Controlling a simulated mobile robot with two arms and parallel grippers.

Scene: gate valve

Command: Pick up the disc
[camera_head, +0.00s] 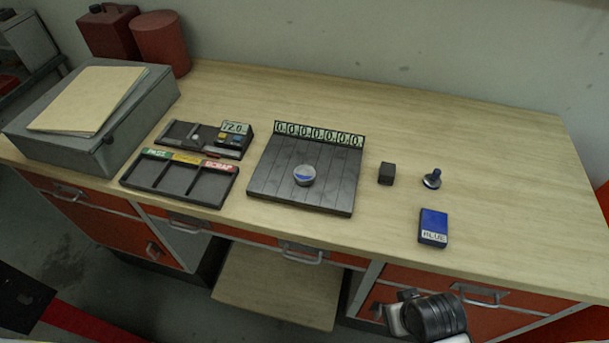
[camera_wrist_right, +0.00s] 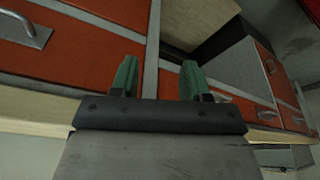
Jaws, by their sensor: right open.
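The disc (camera_head: 305,175) is a small round grey metal piece with blue on its face. It lies on the dark grooved plate (camera_head: 270,185) in the middle of the workbench, near the plate's centre. My right gripper (camera_wrist_right: 158,75) shows in the right wrist view with its two green fingers apart and nothing between them. Behind the fingers in that view are orange drawer fronts. The disc is not in the wrist view. My left gripper is in neither view.
A sorting tray (camera_head: 179,178) and a gauge block (camera_head: 205,138) sit left of the plate. A grey case (camera_head: 130,130) stands farther left. A black block (camera_head: 386,174), a knobbed stamp (camera_head: 432,179) and a blue pad (camera_head: 433,226) are to the right. The bench's far right is clear.

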